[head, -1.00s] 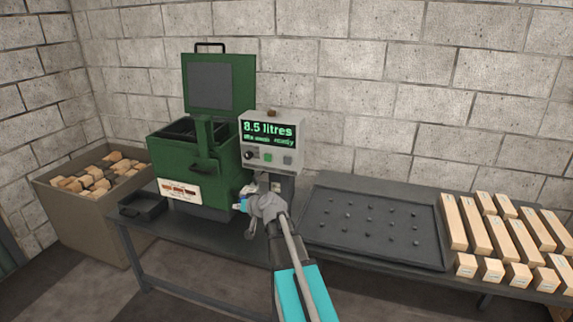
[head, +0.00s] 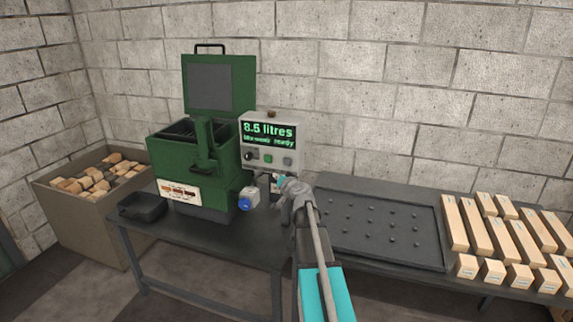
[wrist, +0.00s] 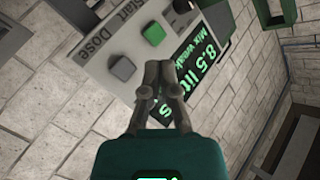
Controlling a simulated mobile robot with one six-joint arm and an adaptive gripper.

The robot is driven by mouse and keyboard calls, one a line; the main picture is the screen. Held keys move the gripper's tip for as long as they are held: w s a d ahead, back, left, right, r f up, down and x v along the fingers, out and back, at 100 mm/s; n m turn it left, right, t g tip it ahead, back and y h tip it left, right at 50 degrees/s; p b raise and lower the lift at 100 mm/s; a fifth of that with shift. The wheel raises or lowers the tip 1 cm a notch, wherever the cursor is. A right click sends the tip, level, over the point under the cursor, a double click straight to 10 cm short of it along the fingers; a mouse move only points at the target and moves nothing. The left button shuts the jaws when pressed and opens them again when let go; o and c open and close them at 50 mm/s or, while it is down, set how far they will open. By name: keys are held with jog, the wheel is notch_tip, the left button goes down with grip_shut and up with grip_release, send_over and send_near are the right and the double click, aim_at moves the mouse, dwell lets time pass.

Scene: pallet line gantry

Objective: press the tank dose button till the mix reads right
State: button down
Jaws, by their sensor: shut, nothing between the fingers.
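The grey control box (head: 270,172) stands on a post beside the green tank machine (head: 175,152). Its lit display (head: 268,134) reads 8.5 litres, with a smaller line that looks like "Mix weak" and "ready". My gripper (head: 283,181) is shut and empty, just below the box. In the wrist view its fingertips (wrist: 160,66) overlap the display edge, beside the dose button; the gap in depth is unclear.
A white and blue item (head: 248,200) sits on the bench left of my gripper. A black tray (head: 142,205) is at the bench's left end. A dark studded plate (head: 350,250) and several wooden blocks (head: 510,240) lie right. A bin of wood pieces (head: 70,218) stands far left.

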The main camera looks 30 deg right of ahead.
aim_at(284, 162)
jog(key=shift+w, duration=0.1)
jog(key=w+d, duration=0.5)
jog(key=d, duration=0.2)
jog(key=shift+w, duration=0.15)
dwell(0.5)
jog(key=shift+w+d, duration=0.6)
jog(key=shift+d, duration=0.1)
dwell(2.8)
jog(key=shift+s+a, duration=0.6)
jog(key=shift+a, duration=0.15)
dwell(0.5)
jog(key=shift+s+a, duration=0.8)
jog(key=shift+a, duration=0.2)
jog(key=shift+s+a, duration=0.75)
jog(key=shift+a, duration=0.25)
